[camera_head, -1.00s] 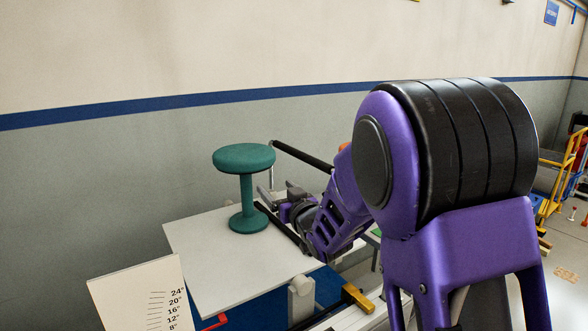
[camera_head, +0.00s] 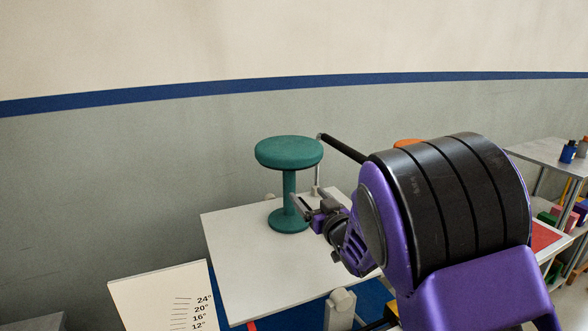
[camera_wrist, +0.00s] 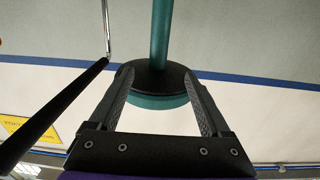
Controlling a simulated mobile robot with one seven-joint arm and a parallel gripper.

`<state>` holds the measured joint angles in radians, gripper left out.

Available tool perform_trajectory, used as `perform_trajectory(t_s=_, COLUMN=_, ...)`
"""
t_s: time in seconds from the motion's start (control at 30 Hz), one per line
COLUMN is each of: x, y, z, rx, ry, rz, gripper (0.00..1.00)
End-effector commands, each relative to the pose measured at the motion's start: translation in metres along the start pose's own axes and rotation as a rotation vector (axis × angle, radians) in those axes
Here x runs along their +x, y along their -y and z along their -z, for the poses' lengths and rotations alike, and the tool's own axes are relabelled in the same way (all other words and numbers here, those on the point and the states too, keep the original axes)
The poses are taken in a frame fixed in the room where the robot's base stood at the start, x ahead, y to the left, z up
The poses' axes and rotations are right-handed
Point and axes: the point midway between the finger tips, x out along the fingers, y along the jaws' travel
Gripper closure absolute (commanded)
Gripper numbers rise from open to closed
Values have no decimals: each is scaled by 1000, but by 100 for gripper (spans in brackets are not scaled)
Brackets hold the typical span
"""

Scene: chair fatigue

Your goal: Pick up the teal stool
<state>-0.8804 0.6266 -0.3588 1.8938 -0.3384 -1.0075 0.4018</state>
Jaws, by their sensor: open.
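The teal stool (camera_head: 289,153) stands upright on the white tabletop (camera_head: 240,275), with a round seat, a slim post and a round base. My gripper (camera_head: 298,208) is open beside the post, below the seat and above the base, on the right. In the wrist view, which appears upside down, the open fingers (camera_wrist: 157,80) point toward the stool. The post (camera_wrist: 160,35) lines up between the fingertips, and the seat's dark underside and teal rim (camera_wrist: 160,101) show behind them. I cannot tell whether the fingers reach around the post.
A black bar (camera_head: 340,149) on a metal post stands close to the right of the stool; it also crosses the left of the wrist view (camera_wrist: 50,115). A white height-marked board (camera_head: 160,290) is at front left. The wall is behind. The tabletop's left part is clear.

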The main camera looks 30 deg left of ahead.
Motion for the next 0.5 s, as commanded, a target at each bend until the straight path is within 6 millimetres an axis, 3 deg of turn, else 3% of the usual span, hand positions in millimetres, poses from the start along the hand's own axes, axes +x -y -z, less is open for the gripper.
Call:
perform_trajectory(t_s=0.3, x=59, y=0, z=0, rx=-1, ry=0, rz=1, gripper=19)
perform_trajectory(t_s=0.5, x=75, y=-1, z=0, rx=-1, ry=0, rz=-1, gripper=19)
